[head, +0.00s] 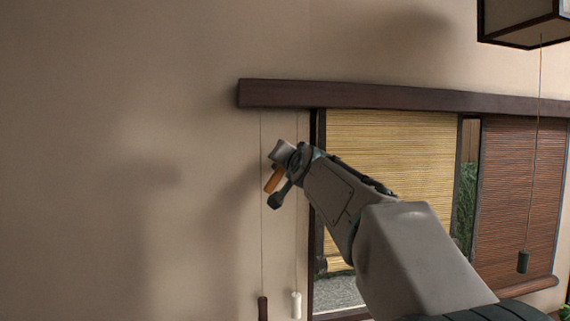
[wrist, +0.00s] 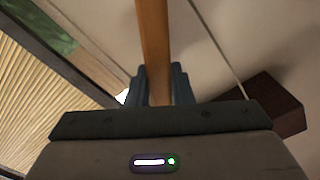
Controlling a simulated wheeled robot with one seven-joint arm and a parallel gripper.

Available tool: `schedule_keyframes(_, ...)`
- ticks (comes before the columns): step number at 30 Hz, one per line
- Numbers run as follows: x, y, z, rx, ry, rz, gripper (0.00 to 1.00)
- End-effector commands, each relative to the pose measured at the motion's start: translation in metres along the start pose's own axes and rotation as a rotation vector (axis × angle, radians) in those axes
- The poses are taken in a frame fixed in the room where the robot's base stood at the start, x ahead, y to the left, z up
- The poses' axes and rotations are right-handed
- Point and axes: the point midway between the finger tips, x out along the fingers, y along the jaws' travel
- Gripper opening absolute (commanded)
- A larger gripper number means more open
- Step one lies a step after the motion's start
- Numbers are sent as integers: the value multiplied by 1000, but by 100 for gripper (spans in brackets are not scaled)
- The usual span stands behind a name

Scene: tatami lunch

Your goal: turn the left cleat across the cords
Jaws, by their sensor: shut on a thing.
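The left cleat, an orange-brown wooden bar (head: 273,180), shows in the head view at my gripper, tilted with its lower end beside the left cord (head: 261,225). It also shows in the wrist view as an upright bar (wrist: 154,40) between the fingers. My gripper (wrist: 160,88) is shut on the cleat. One thin cord (wrist: 228,60) passes right of the cleat in the wrist view. I cannot tell whether the cleat touches a cord. Its mount is hidden.
A dark rail (head: 350,95) runs above the cords. A dark cord weight (head: 263,308) and a white one (head: 296,304) hang low. A yellow blind (head: 400,140) and a brown blind (head: 515,200) are on the right. The wall at left is bare.

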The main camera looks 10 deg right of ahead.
Motion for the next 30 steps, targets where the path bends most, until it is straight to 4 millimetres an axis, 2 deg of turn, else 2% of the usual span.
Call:
schedule_keyframes(18, 0, 19, 7, 582, -2, 3, 0)
schedule_keyframes(30, 0, 24, 12, 872, -3, 2, 0)
